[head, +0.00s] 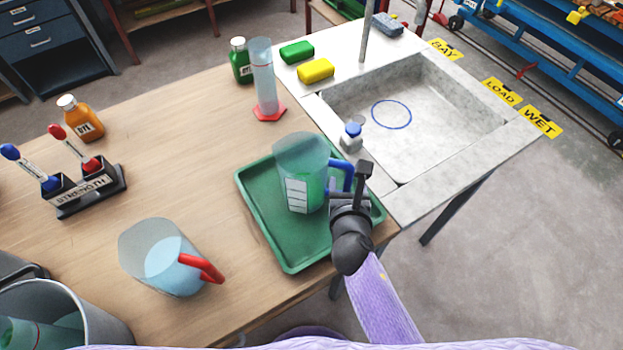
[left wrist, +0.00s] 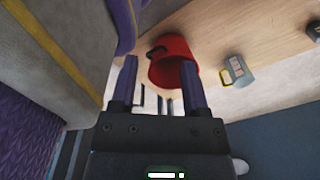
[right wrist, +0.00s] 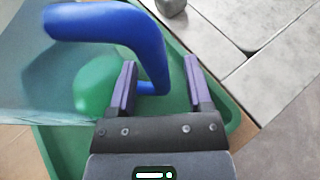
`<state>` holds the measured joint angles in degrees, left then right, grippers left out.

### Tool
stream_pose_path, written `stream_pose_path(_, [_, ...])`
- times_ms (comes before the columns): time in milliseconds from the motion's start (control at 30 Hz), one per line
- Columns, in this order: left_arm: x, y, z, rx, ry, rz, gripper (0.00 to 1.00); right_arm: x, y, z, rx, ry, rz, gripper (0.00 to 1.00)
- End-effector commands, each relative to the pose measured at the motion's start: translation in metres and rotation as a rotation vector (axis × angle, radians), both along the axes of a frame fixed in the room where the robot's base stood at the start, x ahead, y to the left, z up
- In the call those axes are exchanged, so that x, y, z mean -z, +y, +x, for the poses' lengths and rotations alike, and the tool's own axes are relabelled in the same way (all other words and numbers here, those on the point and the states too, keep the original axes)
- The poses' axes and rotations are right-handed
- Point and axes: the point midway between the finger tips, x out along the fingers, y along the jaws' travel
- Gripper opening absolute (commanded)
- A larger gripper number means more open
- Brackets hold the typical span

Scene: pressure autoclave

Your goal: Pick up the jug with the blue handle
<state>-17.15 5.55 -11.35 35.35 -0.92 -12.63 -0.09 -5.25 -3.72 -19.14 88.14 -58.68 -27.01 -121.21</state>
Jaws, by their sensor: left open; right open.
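The jug with the blue handle (head: 297,158) is clear, holds green liquid, and stands upright on a green tray (head: 290,265). Its blue handle (head: 340,174) points right, toward my right gripper (head: 354,183). In the right wrist view the blue handle (right wrist: 110,22) curves down past the left finger, and its lower part shows between the open fingers of my right gripper (right wrist: 160,62). I cannot tell whether a finger touches it. My left gripper (left wrist: 159,62) is open, away from the jug; it does not show in the head view.
A jug with a red handle (head: 165,258) stands left of the tray. A measuring cylinder (head: 264,80), small bottle (head: 351,137) and sink (head: 430,100) lie beyond. A red container (left wrist: 177,50) appears beyond my left fingers. The wooden table's middle is clear.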

Motion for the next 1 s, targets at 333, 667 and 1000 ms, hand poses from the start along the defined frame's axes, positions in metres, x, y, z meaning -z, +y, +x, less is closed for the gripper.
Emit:
stream_pose_path(333, [0.0001,-0.0063,-0.0002,-0.004,0.000,-0.010,0.59,-0.0001,-0.0003,0.0015,0.002,0.000,0.001,0.37])
stream_pose_path(667, [0.0003,-0.0066,-0.0010,-0.005,0.002,-0.010,0.59,-0.0001,-0.0004,0.0013,0.002,0.000,0.001,0.00])
stream_pose_path(1000, [0.0001,0.0014,-0.0014,-0.001,0.003,0.003,0.59,0.0000,-0.0004,0.0013,0.002,0.000,0.001,0.00])
